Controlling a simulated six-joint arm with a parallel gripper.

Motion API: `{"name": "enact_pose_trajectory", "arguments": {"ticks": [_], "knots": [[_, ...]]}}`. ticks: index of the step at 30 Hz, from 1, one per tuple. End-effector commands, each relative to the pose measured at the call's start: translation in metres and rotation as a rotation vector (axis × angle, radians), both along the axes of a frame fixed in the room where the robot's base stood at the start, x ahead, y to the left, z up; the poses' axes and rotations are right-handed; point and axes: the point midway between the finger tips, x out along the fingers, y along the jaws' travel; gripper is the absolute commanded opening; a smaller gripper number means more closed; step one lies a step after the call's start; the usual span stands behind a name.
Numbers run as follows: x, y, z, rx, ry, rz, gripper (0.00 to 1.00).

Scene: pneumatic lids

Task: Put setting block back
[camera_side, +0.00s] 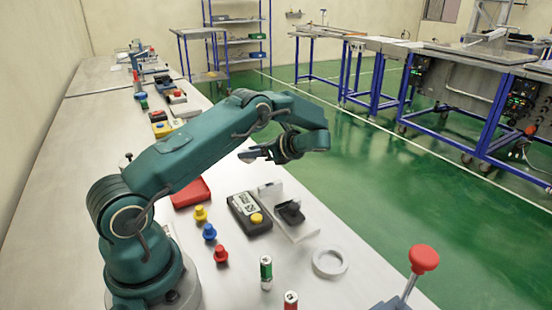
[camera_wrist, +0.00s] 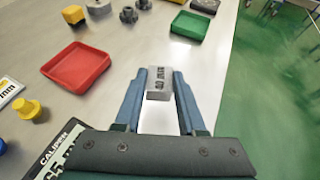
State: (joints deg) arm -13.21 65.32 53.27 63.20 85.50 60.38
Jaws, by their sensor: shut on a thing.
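The setting block (camera_wrist: 160,83) is a small grey block marked "40 mm". My gripper (camera_wrist: 158,90) is shut on it, with one finger on each side, in the wrist view. The block's underside is hidden. The red tray (camera_wrist: 78,72) is empty, left of the block in the wrist view; in the side view the red tray (camera_side: 190,194) is partly behind my arm.
A caliper unit (camera_side: 248,214) with a yellow button lies beside a plate holding a black part (camera_side: 290,213). Yellow (camera_side: 200,214), blue (camera_side: 209,232) and red (camera_side: 220,254) knobs stand nearby. A green tray (camera_wrist: 190,25) is farther off. A white ring (camera_side: 330,262) lies in front.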

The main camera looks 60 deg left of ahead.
Motion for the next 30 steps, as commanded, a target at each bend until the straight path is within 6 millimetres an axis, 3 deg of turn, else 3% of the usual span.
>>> {"name": "enact_pose_trajectory", "arguments": {"ticks": [7,30], "knots": [[0.000,0.000,-0.033,0.001,0.002,-0.001,0.00],[0.000,0.000,-0.049,-0.002,0.000,-0.002,0.00]]}}
